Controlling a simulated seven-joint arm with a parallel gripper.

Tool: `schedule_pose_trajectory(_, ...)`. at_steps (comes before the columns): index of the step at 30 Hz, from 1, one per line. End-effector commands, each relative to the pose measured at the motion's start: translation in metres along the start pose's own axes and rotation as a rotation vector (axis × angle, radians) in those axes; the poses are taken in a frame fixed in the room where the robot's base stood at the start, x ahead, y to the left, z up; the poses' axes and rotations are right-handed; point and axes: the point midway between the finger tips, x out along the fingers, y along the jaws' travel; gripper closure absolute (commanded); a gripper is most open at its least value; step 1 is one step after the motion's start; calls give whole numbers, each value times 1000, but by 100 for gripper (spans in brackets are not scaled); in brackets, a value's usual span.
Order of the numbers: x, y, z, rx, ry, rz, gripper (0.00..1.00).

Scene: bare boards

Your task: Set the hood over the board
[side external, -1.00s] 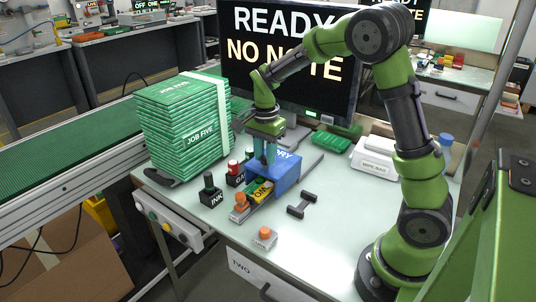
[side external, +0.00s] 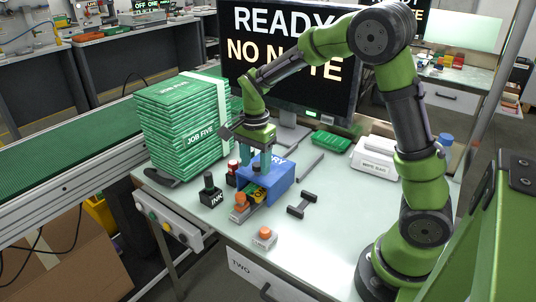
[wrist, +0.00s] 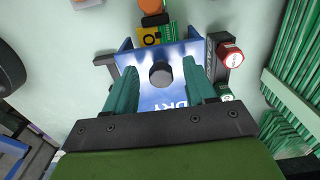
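The blue hood (side external: 268,184), a box lettered in white, stands over part of the board (side external: 258,197). The board's yellow and green end shows beyond the hood's edge in the wrist view (wrist: 149,38); the rest is hidden under it. A dark round knob (wrist: 162,74) rises from the hood's top. My gripper (side external: 258,164) is above the hood with its two teal fingers spread, one on each side of the knob. In the wrist view (wrist: 161,76), gaps show between the knob and both fingers.
A black INK bottle (side external: 210,191) and a red-capped bottle (wrist: 230,54) stand beside the hood. An orange-knobbed block (side external: 264,238) and a dark dumbbell-shaped piece (side external: 301,204) lie in front. Stacked green JOB FIVE boards (side external: 185,118) rise at left. The front right tabletop is clear.

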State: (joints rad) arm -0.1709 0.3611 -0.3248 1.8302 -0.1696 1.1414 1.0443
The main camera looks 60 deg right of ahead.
Motion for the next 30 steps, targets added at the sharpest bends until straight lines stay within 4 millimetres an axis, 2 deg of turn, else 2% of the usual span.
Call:
schedule_pose_trajectory(5, -1, 0, -2, 1, 2, -1, 45)
schedule_pose_trajectory(10, -18, -1, -2, 0, 3, -5, 45)
schedule_pose_trajectory(24, -128, -1, -1, 0, 2, -6, 45)
schedule_pose_trajectory(30, -158, 0, -1, 0, 1, -2, 45)
